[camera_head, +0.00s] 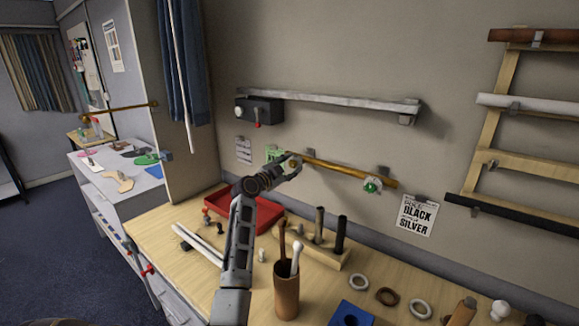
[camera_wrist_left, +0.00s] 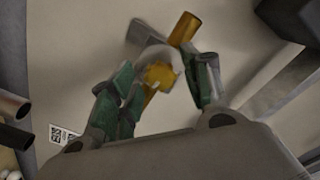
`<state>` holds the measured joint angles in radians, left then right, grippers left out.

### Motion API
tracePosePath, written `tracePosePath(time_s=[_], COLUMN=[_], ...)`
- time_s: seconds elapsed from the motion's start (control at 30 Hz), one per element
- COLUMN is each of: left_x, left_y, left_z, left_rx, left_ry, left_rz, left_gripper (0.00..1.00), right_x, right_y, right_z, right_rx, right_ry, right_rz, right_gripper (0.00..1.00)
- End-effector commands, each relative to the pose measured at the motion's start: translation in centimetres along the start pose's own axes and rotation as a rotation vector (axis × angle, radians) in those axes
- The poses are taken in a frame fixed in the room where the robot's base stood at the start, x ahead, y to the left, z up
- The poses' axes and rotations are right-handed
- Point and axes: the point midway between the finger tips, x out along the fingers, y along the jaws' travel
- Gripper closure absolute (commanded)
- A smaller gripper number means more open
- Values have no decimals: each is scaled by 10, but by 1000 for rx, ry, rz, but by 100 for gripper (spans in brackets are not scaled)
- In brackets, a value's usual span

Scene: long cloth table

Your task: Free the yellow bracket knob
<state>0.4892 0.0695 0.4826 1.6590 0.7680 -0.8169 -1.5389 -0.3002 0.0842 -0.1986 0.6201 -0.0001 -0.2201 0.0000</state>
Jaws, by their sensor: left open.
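A gold rod (camera_head: 330,169) hangs on the wall in two brackets. The left bracket (camera_head: 296,160) carries a yellow knob, which shows clearly in the left wrist view as the yellow knob (camera_wrist_left: 159,75) beside the gold rod (camera_wrist_left: 185,28). The right bracket has a green knob (camera_head: 371,187). My left gripper (camera_head: 287,170) is at the left bracket and partly covers it. In the left wrist view my left gripper (camera_wrist_left: 162,92) is open, with one green-padded finger on each side of the yellow knob. I cannot tell whether the pads touch it. My right gripper is out of view.
Above the gold rod is a grey rail (camera_head: 335,99) with a black box (camera_head: 263,111) at its left end. On the table (camera_head: 190,290) below stand a red tray (camera_head: 268,212), a brown cup (camera_head: 286,297) with sticks, and a wooden block with upright tubes. Several rings lie at the right.

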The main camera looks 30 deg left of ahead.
Motion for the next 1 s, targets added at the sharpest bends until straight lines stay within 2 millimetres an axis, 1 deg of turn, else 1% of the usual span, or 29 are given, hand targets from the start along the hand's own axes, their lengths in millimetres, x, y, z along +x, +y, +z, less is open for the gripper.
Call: tracePosePath(time_s=[0.3,0.67,1.0], left_x=[1,1,1], left_y=[0,0,1], left_z=[0,0,1], left_rx=[0,-1,-14], left_ry=[0,0,0], left_rz=[0,0,0], left_gripper=[52,99,99], right_x=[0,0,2], right_y=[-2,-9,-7], right_z=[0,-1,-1], right_rx=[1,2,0], right_ry=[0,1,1], right_rz=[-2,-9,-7], right_gripper=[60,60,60])
